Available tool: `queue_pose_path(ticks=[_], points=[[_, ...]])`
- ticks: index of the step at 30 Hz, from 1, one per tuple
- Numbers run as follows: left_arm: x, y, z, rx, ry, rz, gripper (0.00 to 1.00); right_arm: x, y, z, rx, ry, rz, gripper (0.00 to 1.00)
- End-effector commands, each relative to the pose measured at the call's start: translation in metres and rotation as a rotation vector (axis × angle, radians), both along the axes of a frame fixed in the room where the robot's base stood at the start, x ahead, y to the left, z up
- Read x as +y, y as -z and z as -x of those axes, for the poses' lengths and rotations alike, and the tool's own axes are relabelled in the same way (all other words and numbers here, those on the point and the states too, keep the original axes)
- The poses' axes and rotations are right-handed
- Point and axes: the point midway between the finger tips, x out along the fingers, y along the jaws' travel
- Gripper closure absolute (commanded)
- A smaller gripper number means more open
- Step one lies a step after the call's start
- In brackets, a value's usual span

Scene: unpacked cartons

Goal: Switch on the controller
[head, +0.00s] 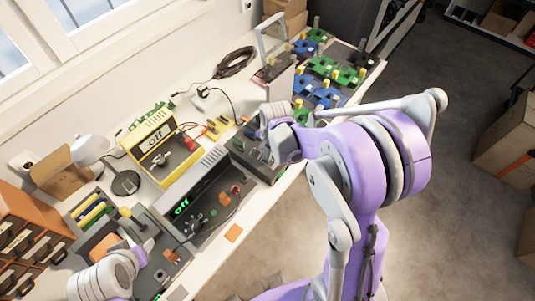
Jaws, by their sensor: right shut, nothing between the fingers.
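Two devices on the bench show "off", and I cannot tell which one is the controller. One is a grey box with a green "off" display (181,207); the other is a yellow box with a dial (150,135). My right gripper (266,154) is shut and empty, over a dark grey box with small controls (246,160), right of both devices. Whether it touches that box is unclear. My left gripper (142,246) is low at the left, over the bench near a dark unit; its fingers are too small to read.
Green and blue circuit boards (325,92) lie at the bench's far end. A desk lamp (125,183) and an orange drawer cabinet (24,238) stand at the left. A black cable coil (235,63) lies near the wall. Cartons (507,132) stand on the right; the floor between is clear.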

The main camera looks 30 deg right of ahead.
Motion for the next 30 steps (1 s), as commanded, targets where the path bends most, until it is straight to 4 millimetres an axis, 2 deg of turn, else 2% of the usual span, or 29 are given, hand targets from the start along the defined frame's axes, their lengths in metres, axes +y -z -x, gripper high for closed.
queue_pose_path(ticks=[3,6,9,30], points=[[0.000,0.003,0.001,0.002,0.000,0.000,0.47,0.000,0.002,0.000,0.010,-0.001,0.003,1.00],[0.000,0.015,0.006,0.012,0.000,0.000,0.47,0.002,0.010,-0.002,0.063,-0.004,0.023,1.00],[0.000,0.010,0.004,0.008,0.000,0.000,0.47,0.001,0.006,-0.002,0.053,-0.001,0.021,1.00],[0.000,0.013,0.005,0.010,0.000,0.000,0.47,-0.006,0.004,0.016,0.058,0.001,0.020,1.00]])
